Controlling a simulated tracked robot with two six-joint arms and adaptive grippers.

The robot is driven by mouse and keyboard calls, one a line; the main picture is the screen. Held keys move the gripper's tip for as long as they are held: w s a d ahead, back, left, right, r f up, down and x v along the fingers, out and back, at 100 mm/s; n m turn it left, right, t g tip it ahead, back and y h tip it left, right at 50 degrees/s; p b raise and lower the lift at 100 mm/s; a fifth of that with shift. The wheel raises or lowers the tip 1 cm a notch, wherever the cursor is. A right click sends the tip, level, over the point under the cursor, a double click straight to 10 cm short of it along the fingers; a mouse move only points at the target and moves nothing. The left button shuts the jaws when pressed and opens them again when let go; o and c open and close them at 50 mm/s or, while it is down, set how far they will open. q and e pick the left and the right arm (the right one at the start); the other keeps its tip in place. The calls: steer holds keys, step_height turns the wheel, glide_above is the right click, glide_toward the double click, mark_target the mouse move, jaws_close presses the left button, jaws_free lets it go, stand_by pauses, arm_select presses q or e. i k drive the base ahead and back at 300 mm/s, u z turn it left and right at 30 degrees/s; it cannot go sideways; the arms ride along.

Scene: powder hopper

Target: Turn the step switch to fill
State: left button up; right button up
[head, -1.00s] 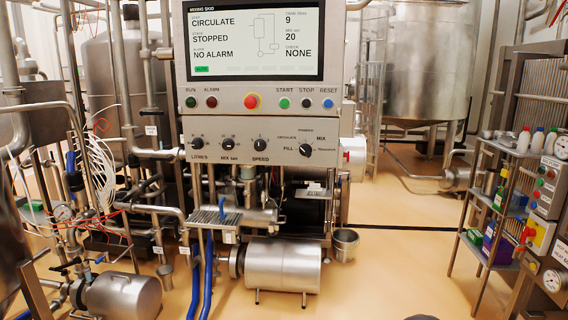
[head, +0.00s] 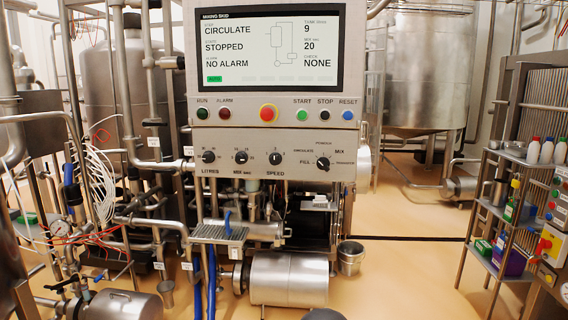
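The step switch (head: 323,163) is a black rotary knob at the right end of the lower grey control panel. The labels FILL, CIRCULATE, POWDER, MIX and TRANSFER stand around it. The screen (head: 268,47) above shows step CIRCULATE, state STOPPED, NO ALARM, tank 9, mix 20 and check NONE. Neither of my grippers can be made out in the head view, and nothing touches the switch. A dark rounded shape at the bottom edge is too cut off to identify.
Three more knobs, for litres (head: 208,157), mix time (head: 241,157) and speed (head: 275,158), share the panel. A red stop button (head: 268,113) sits above. Pipes and a steel motor (head: 289,279) stand below. A shelf rack (head: 494,231) stands right, with open floor (head: 410,270) between.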

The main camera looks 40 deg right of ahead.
mark_target(323, 163)
steer(key=u, duration=0.05)
steer(key=i, duration=0.8)
steer(key=z, duration=0.65)
steer(key=i, duration=0.6)
steer(key=z, duration=0.4)
